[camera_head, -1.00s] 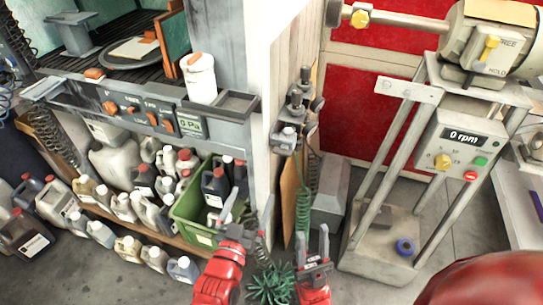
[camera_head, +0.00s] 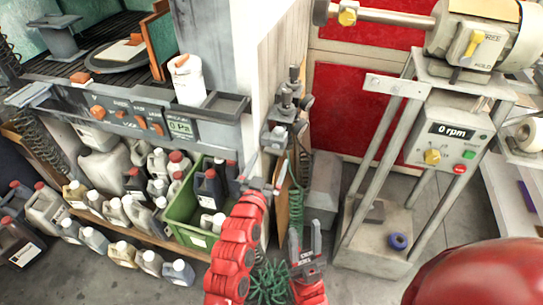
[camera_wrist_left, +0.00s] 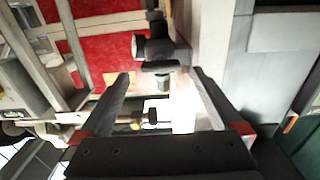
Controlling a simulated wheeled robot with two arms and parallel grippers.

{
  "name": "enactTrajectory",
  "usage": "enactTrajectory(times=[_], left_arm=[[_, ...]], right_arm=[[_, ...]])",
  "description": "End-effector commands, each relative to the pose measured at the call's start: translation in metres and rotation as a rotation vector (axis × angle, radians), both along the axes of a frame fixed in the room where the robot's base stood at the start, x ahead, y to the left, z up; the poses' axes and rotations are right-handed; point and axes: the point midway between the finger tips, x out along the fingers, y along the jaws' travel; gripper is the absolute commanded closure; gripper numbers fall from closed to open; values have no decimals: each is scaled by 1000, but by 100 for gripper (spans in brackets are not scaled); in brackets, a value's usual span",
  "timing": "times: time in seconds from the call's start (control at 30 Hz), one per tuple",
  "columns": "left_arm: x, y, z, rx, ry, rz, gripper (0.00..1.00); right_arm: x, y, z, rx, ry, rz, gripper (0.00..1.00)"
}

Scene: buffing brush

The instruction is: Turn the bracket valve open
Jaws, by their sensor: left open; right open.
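The bracket valve (camera_head: 284,112) is a grey metal fitting with several dark knobs, mounted on the edge of the pale wall post. In the left wrist view a dark valve fitting (camera_wrist_left: 158,52) shows just beyond the fingertips, roughly centred between them. My left gripper (camera_head: 262,172) is just below the valve in the head view. Its two fingers are spread, with nothing held, in the left wrist view (camera_wrist_left: 161,76). My right gripper (camera_head: 305,246) is lower, beside the green hose, open and empty. Whether the left fingers touch the valve cannot be told.
A green coiled hose (camera_head: 296,190) hangs below the valve. A green crate (camera_head: 187,222) and several bottles stand at left under the control panel (camera_head: 130,115). A grey machine stand (camera_head: 375,250) with a 0 rpm display is at right.

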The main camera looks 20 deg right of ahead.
Motion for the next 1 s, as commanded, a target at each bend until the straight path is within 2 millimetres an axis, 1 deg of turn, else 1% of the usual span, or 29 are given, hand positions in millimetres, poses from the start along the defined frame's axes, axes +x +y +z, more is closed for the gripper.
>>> enactTrajectory(times=[0.1, 0.23, 0.6, 0.67, 0.7, 0.87, 1.0], left_arm=[[13, -9, 0, 1, 1, 0, 0], [21, -14, 0, 1, 1, 0, 0], [25, -16, 0, 1, 1, 1, 0], [25, -16, 0, 1, 1, 1, 9], [25, -16, 0, 1, 1, 1, 16], [25, -16, 0, 0, 0, 0, 45], [25, -16, 0, 0, 0, 1, 70]], right_arm=[[0, 0, 1, 0, 0, 0, 57], [0, 0, 2, 0, 0, 0, 57], [0, 0, 2, 0, 0, 0, 57], [0, 0, 2, 0, 0, 0, 57], [0, 0, 2, 0, 0, 0, 57], [0, 0, 2, 0, 0, 0, 57], [0, 0, 2, 0, 0, 0, 57]])
